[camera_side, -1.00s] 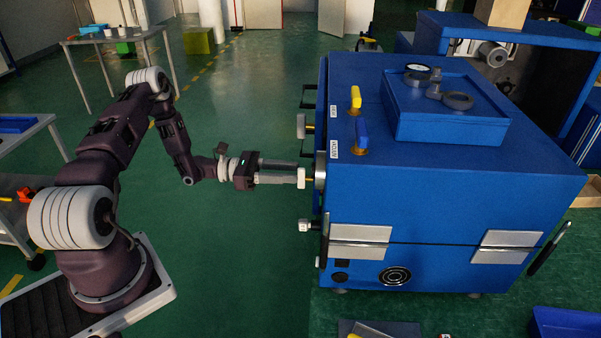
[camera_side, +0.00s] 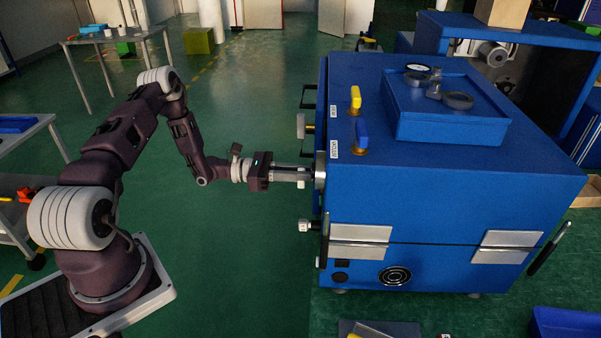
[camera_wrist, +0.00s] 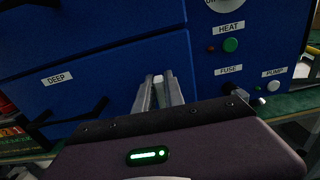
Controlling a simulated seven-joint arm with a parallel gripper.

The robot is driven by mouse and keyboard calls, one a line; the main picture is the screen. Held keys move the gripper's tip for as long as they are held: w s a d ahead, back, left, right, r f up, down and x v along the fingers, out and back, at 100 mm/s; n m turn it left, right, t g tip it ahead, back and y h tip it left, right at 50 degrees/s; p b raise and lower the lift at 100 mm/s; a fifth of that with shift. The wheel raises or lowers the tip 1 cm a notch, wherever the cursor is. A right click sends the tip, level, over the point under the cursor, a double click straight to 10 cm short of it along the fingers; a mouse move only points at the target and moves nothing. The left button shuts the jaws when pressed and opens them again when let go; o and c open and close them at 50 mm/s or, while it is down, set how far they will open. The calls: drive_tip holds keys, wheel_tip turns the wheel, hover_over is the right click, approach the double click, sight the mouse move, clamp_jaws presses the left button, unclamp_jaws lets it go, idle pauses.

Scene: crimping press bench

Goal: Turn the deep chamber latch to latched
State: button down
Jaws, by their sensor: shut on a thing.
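The blue chamber cabinet (camera_side: 450,200) stands at the right in the side view. My gripper (camera_side: 308,174) reaches its left-facing front, with its fingers close together at a latch there. In the wrist view, my gripper (camera_wrist: 158,82) is shut on the pale end of the latch (camera_wrist: 158,79), at the right part of the door marked DEEP (camera_wrist: 58,78). The fingers hide most of the latch, so its exact turn is hard to tell.
A white knob (camera_side: 301,126) and a smaller one (camera_side: 304,226) stick out of the same front. Yellow (camera_side: 355,98) and blue (camera_side: 361,134) valve handles stand on top. The wrist view shows a green HEAT button (camera_wrist: 231,45) and a FUSE (camera_wrist: 228,70) label to the right.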

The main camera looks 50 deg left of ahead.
drive_tip(key=m, duration=0.4)
drive_tip(key=shift+s+d+m, duration=0.25)
drive_tip(key=shift+m, duration=0.15)
drive_tip(key=shift+s+d+f+m, duration=0.15)
drive_tip(key=shift+f+m, duration=0.15)
drive_tip(key=shift+m, duration=1.85)
drive_tip(key=shift+s+d+f+m, duration=0.1)
drive_tip(key=shift+f+m, duration=0.15)
drive_tip(key=shift+m, duration=1.85)
drive_tip(key=shift+s+d+f+m, duration=0.15)
drive_tip(key=shift+f+m, duration=0.15)
drive_tip(key=shift+m, duration=1.85)
drive_tip(key=c, duration=1.4)
unclamp_jaws()
drive_tip(key=shift+c, duration=0.2)
